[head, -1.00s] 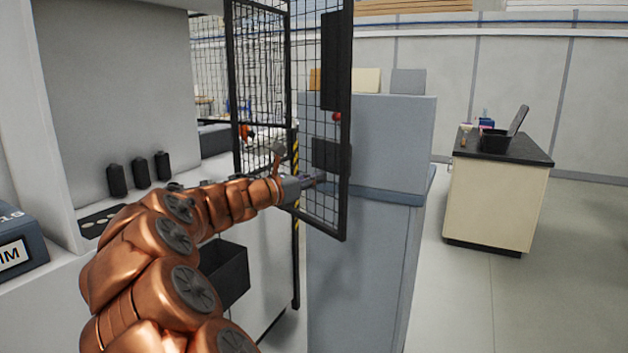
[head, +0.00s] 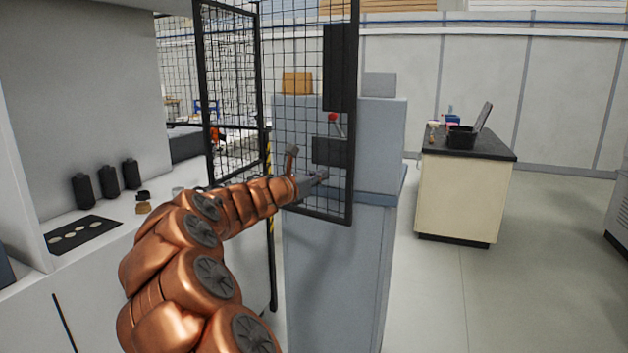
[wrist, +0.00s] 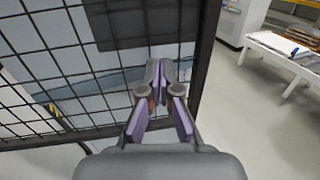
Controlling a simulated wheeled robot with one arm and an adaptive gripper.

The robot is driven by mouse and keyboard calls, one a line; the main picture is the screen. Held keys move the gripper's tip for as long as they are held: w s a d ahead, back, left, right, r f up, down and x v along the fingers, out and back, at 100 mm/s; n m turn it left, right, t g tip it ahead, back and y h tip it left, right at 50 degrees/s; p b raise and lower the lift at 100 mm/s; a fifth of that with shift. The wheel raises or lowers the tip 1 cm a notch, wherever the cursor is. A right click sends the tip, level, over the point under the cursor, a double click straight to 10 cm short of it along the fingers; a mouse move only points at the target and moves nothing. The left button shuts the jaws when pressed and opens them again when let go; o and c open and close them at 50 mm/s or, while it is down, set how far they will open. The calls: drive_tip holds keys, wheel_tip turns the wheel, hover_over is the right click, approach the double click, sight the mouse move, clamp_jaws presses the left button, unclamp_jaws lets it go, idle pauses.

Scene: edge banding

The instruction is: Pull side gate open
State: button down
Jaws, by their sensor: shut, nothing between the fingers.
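The side gate (head: 300,67) is a black-framed wire mesh panel, standing swung out at an angle in front of a grey cabinet. A dark plate (head: 329,151) and a longer black panel (head: 340,68) sit near its outer edge, with a red knob (head: 333,118) between them. My gripper (head: 325,175) is at the gate's lower outer part, just below the dark plate. In the wrist view my gripper (wrist: 167,66) is shut and empty, with its fingertips against or just in front of the mesh near the frame post (wrist: 205,60). I cannot tell whether they touch.
A grey cabinet (head: 340,260) stands behind the gate. A cream cabinet with a dark top (head: 458,195) stands to the right, with open floor (head: 540,270) around it. A white counter (head: 100,245) with black bottles (head: 108,181) is at left.

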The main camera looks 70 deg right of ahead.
drive_tip(key=s+v, duration=0.2)
drive_tip(key=v, duration=1.1)
drive_tip(key=shift+a, duration=0.7)
drive_tip(key=shift+r, duration=0.1)
drive_tip(key=s+a+f+m+t+y, duration=0.15)
drive_tip(key=a+f+m+y, duration=0.45)
drive_tip(key=a, duration=0.7)
drive_tip(key=s+a+f+m+t+y, duration=0.1)
drive_tip(key=s+a+f+m+y, duration=0.2)
drive_tip(key=a+f, duration=0.75)
drive_tip(key=s+a+f+m+t+y, duration=0.15)
drive_tip(key=a+f+m+y, duration=0.4)
drive_tip(key=a, duration=0.85)
drive_tip(key=s+a+f+y, duration=0.2)
drive_tip(key=s+a+y, duration=0.15)
drive_tip(key=a, duration=0.75)
wheel_tip(320, 180, up, 13)
drive_tip(key=p, duration=1.2)
drive_tip(key=shift+s+a+f+h, duration=0.2)
drive_tip(key=shift+a+f+h, duration=0.05)
drive_tip(key=shift+a+h, duration=0.15)
